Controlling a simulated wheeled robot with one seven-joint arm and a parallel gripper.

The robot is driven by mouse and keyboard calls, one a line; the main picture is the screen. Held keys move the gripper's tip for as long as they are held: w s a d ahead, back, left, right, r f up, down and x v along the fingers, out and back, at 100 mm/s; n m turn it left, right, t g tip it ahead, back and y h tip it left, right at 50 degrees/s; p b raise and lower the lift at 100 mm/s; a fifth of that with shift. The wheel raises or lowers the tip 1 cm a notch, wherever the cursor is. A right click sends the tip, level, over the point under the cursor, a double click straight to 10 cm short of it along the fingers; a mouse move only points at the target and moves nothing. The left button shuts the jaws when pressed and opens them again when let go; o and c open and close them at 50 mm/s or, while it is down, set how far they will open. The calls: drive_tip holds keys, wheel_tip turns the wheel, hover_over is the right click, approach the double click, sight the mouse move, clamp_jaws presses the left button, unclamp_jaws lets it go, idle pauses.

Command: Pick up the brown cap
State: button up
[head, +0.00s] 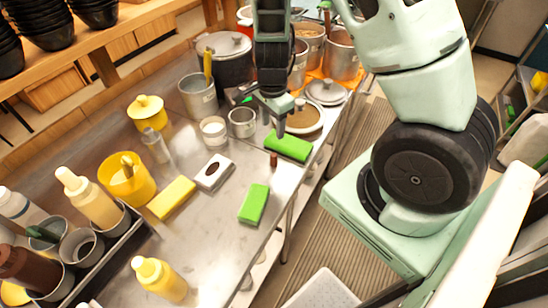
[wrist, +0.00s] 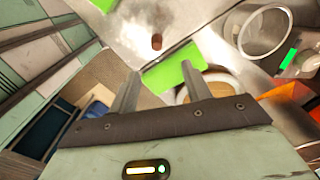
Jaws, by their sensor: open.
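The brown cap (head: 273,160) is a small upright brown piece on the steel counter, near its right edge. In the wrist view it shows as a small brown shape (wrist: 156,42) beyond my fingertips. My gripper (head: 281,130) is above the counter, up and slightly right of the cap in the head view. In the wrist view my two fingers (wrist: 161,82) stand apart with nothing held between them. A green block (head: 289,148) lies beside the cap, below my gripper; it also shows beyond the fingers in the wrist view (wrist: 178,72).
Another green block (head: 254,204), a white block (head: 214,172) and a yellow block (head: 171,198) lie on the counter (head: 215,240). A metal cup (head: 242,123) and a brown-topped round container (head: 304,118) stand near my gripper. Bare steel lies left of the cap.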

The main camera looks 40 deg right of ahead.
sight(274, 155)
wheel_tip(274, 155, down, 8)
drive_tip(key=shift+a+f, duration=0.1)
drive_tip(key=shift+s+f+p, duration=0.15)
drive_tip(key=shift+f+p, duration=0.3)
drive_tip(key=shift+f, duration=0.85)
drive_tip(key=shift+s+f+p, duration=0.1)
drive_tip(key=shift+f+p, duration=0.35)
drive_tip(key=shift+f, duration=0.85)
drive_tip(key=c, duration=0.8)
